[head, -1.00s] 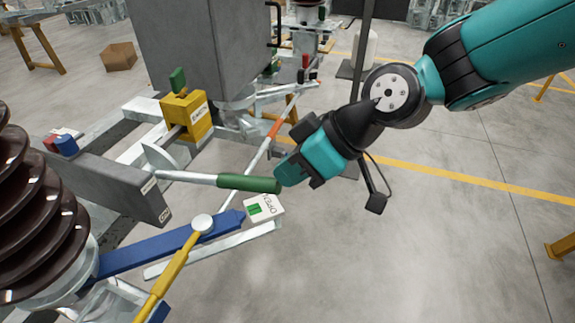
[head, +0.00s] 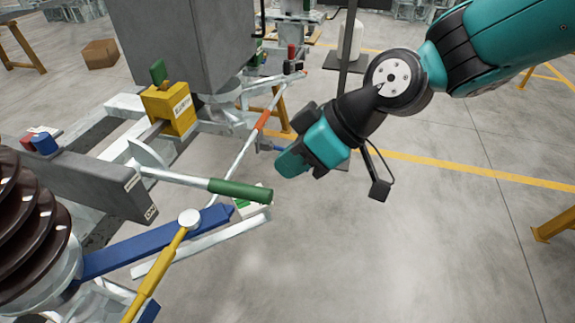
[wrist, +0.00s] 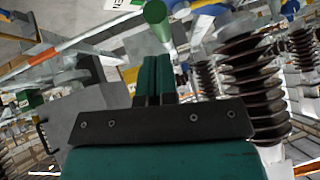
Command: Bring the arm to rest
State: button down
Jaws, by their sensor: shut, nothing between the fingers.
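My gripper (head: 281,168) is shut and empty in the head view, in the air to the right of the isolator frame. Its closed fingers also show in the wrist view (wrist: 155,75). The green-handled lever (head: 240,190) lies just left of and below the fingertips in the head view, with a gap between them. The green grip's round end shows beyond the fingers in the wrist view (wrist: 155,12). My arm reaches in from the upper right.
A blue bar (head: 150,243) and a yellow rod (head: 160,272) lie below the lever. A yellow box (head: 170,108) and a grey cabinet (head: 180,45) stand behind it. Brown ribbed insulators (head: 30,225) are at left. Open floor (head: 400,240) lies to the right.

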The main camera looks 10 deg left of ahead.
jog(key=s+d+f+v, duration=0.1)
jog(key=v, duration=0.7)
jog(key=s+d+r+m+h+p, duration=0.2)
jog(key=s+d+m, duration=0.2)
jog(key=d, duration=0.3)
jog(key=s+d+r+m+t+h+p, duration=0.1)
jog(key=s+d+r+m+h+p, duration=0.1)
jog(key=s+d+m, duration=0.3)
jog(key=s+d+r+p, duration=0.1)
jog(key=d, duration=0.2)
jog(key=shift+s+d+r, duration=0.2)
jog(key=shift+d+r, duration=0.05)
jog(key=shift+r, duration=0.05)
jog(key=shift+a, duration=0.1)
